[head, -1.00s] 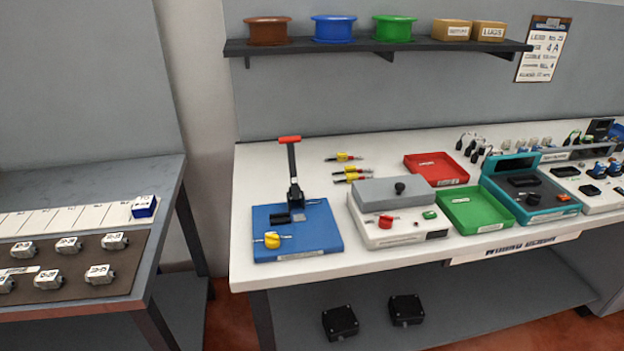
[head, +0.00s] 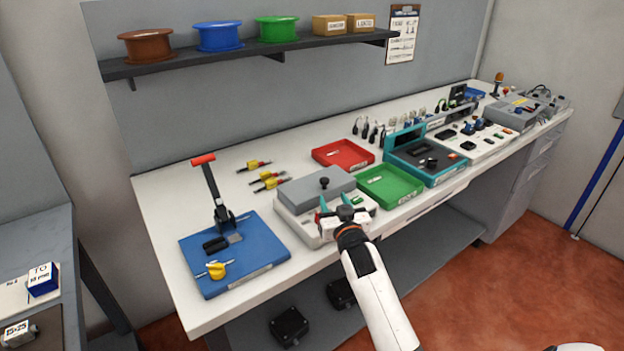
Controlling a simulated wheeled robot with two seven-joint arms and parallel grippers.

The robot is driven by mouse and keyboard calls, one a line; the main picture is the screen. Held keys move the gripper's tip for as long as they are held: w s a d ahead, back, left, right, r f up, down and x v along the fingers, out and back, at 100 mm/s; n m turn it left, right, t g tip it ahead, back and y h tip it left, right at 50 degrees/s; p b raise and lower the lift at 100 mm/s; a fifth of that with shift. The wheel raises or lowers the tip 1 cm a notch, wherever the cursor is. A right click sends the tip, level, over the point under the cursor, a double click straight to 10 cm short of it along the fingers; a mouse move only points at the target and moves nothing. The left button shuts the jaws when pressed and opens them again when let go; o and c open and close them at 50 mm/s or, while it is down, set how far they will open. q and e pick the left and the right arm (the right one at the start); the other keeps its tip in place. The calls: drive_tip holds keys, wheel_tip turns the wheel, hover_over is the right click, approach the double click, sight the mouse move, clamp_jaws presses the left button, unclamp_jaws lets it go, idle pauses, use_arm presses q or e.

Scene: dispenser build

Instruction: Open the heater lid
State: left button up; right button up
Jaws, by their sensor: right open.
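The heater (head: 292,224) is a white box on the bench with a grey lid (head: 304,190) lying flat and closed on top. A black knob (head: 323,183) stands up from the lid. My right gripper (head: 334,192) is at the heater's front right, in front of the lid and close to the knob in the picture. Its two teal-tipped fingers are spread apart with nothing between them. It hides part of the heater's front panel, and I cannot tell whether it touches the heater. My left gripper is not in view.
A blue base with a red-handled lever press (head: 262,240) stands left of the heater. A green tray (head: 405,195) is close on its right, and a red tray (head: 331,156) lies behind. Yellow parts (head: 268,181) lie behind left. A shelf with spools (head: 150,67) hangs above.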

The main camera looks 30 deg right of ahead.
sight(326, 183)
drive_tip(key=x, duration=0.5)
drive_tip(key=shift+d+r, duration=0.1)
drive_tip(key=shift+r, duration=0.1)
drive_tip(key=x, duration=0.3)
drive_tip(key=shift+w+f, duration=0.15)
drive_tip(key=shift+w, duration=0.2)
drive_tip(key=shift+w+d, duration=0.2)
drive_tip(key=shift+w, duration=0.4)
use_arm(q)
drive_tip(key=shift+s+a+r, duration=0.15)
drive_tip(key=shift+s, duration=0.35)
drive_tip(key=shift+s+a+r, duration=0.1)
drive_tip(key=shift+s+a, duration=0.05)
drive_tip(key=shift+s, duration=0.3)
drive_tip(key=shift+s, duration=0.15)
use_arm(e)
clamp_jaws()
